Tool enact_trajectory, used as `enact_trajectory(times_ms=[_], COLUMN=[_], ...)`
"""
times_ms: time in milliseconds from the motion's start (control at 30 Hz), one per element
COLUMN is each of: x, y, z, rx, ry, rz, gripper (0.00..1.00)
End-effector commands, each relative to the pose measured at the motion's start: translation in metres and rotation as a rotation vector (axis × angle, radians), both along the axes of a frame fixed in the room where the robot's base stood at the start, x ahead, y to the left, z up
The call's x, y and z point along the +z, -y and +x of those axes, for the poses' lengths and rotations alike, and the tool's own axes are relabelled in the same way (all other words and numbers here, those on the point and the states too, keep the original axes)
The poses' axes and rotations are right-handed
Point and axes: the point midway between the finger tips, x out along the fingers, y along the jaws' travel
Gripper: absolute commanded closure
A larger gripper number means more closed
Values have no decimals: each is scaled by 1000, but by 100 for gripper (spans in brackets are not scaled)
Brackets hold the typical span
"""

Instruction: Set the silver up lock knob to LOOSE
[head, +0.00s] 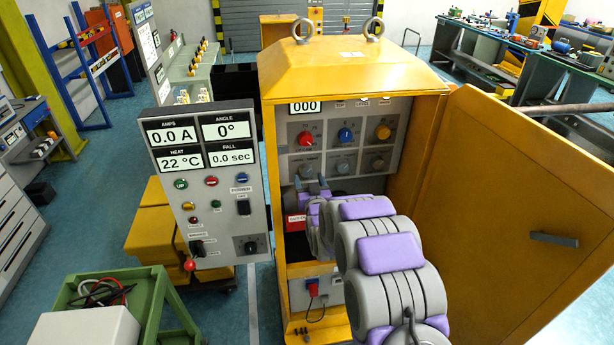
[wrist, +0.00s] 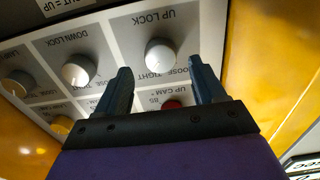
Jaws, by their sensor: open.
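The silver up lock knob (wrist: 160,55) sits on the grey panel under the inverted label "UP LOCK" in the wrist view. Words for LOOSE and TIGHT are beside it, partly hidden by my fingers. I cannot tell clearly which its pointer faces. In the head view the up lock knob (head: 306,169) is at the lower left of the knob panel. My gripper (wrist: 160,66) is open, with one dark finger on either side of the knob in the picture and no visible grip. In the head view my gripper (head: 311,182) is just below the knob.
Other silver knobs (wrist: 78,70) and a red knob (wrist: 172,104) are close by on the panel. The yellow cabinet (head: 350,85) encloses the panel, with its door (head: 510,215) open at the right. A control box (head: 215,185) stands at the left.

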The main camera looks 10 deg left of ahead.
Motion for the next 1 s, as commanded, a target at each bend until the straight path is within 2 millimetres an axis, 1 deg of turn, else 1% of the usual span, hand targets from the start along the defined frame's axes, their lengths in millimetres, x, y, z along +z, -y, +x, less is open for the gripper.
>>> enact_trajectory(times_ms=[100, 300, 467, 733, 1000], x=[2, 2, 2, 2, 2], y=[-5, -9, -10, -10, -10], z=[14, 28, 32, 33, 33], rx=[0, 1, 1, 1, 1], ry=[7, 5, 5, 4, 4], rz=[2, 0, 0, 0, 0], gripper=[31, 31, 31, 31, 57])
